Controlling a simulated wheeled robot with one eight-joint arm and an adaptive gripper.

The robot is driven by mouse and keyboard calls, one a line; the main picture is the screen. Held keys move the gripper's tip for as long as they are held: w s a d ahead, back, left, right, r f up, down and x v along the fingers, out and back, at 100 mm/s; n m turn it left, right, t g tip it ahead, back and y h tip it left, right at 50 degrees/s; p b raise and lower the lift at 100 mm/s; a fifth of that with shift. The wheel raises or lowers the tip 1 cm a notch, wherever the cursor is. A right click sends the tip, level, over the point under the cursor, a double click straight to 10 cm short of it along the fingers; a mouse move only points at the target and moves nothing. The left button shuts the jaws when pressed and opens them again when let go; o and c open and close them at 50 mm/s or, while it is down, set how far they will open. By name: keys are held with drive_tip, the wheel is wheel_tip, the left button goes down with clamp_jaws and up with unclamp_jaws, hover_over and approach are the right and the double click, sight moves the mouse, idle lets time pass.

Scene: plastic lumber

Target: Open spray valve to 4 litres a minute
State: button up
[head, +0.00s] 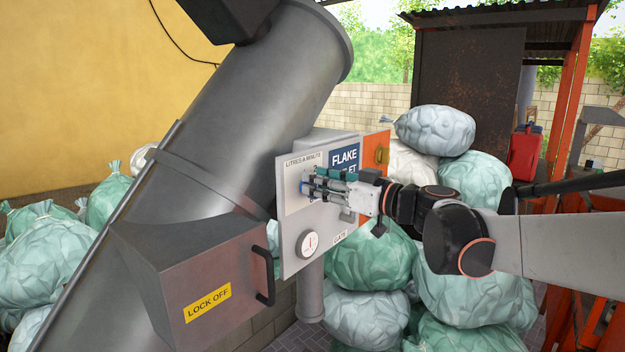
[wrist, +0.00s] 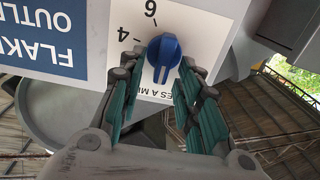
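The spray valve is a blue knob (wrist: 163,52) on a white dial plate (wrist: 205,22), seen upside down in the wrist view. The figures 6 and 4 show beside it, and part of the litres-a-minute lettering shows below. A pale mark on the knob points down in that view, away from the 6. My gripper (wrist: 160,75) has its teal-padded fingers apart, one on each side of the knob; I cannot tell whether they touch it. In the head view my gripper (head: 308,184) is at the panel (head: 292,262) and hides most of the knob and scale.
A blue flake outlet sign (head: 345,158) and an orange plate (head: 376,151) are close to my gripper. A grey lock-off box (head: 205,265) with a handle juts out at left. Stuffed bags (head: 375,265) stand behind.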

drive_tip(key=shift+s+d+r, duration=0.1)
drive_tip(key=shift+s+d, duration=0.05)
clamp_jaws()
drive_tip(key=shift+m, duration=0.3)
drive_tip(key=m+b, duration=0.2)
drive_tip(key=m, duration=0.4)
drive_tip(key=w+f+m+b, duration=0.1)
drive_tip(key=m+b, duration=0.2)
drive_tip(key=m, duration=0.3)
drive_tip(key=d+f+m+b, duration=0.1)
drive_tip(key=m+b, duration=0.1)
drive_tip(key=m, duration=0.5)
drive_tip(key=shift+w+f+b, duration=0.15)
drive_tip(key=shift+w+b, duration=0.1)
drive_tip(key=shift+b, duration=0.15)
unclamp_jaws()
drive_tip(key=shift+d, duration=0.1)
